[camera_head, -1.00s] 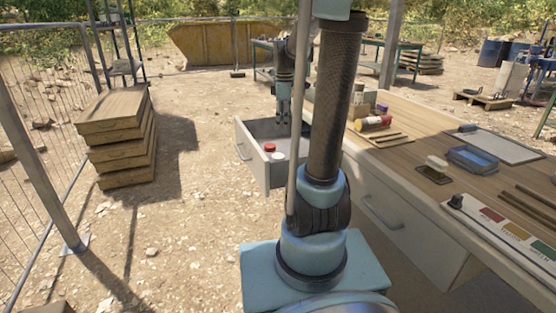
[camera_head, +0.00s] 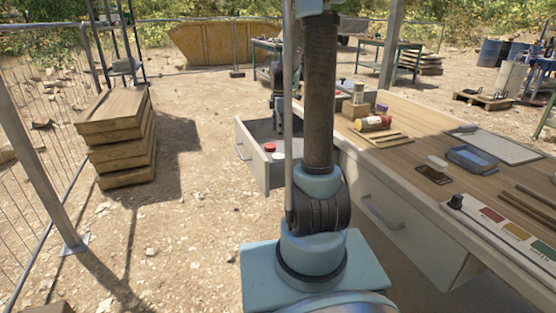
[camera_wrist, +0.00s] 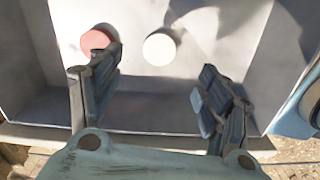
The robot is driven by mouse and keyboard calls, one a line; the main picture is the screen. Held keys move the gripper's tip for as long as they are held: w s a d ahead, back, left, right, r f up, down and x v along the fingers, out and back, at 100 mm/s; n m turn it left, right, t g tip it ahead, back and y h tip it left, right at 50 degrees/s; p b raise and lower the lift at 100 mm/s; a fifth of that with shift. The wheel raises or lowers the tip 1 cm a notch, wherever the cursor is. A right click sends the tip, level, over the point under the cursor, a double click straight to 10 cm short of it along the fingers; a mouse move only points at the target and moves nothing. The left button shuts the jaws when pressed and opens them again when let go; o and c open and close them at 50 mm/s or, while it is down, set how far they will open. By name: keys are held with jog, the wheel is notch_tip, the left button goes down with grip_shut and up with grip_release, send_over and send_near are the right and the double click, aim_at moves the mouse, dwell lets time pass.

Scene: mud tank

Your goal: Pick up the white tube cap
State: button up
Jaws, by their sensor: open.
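The white tube cap (camera_wrist: 159,49) is a round white disc on the floor of the open drawer (camera_head: 249,152).
A red cap (camera_wrist: 97,41) lies left of the white one, close to my left finger; it also shows in the head view (camera_head: 269,148). The drawer walls enclose the space. The workbench (camera_head: 410,150) with jars and tools stands to the right.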

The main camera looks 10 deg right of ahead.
send_over(278, 155)
jog(key=f, duration=0.6)
jog(key=shift+s+d, duration=0.15)
jog(key=shift+d, duration=0.25)
jog(key=shift+a+f, duration=0.2)
jog(key=shift+f, duration=1.1)
jog(key=shift+a+f, duration=0.15)
jog(key=shift+f, duration=1.15)
jog(key=c, duration=0.8)
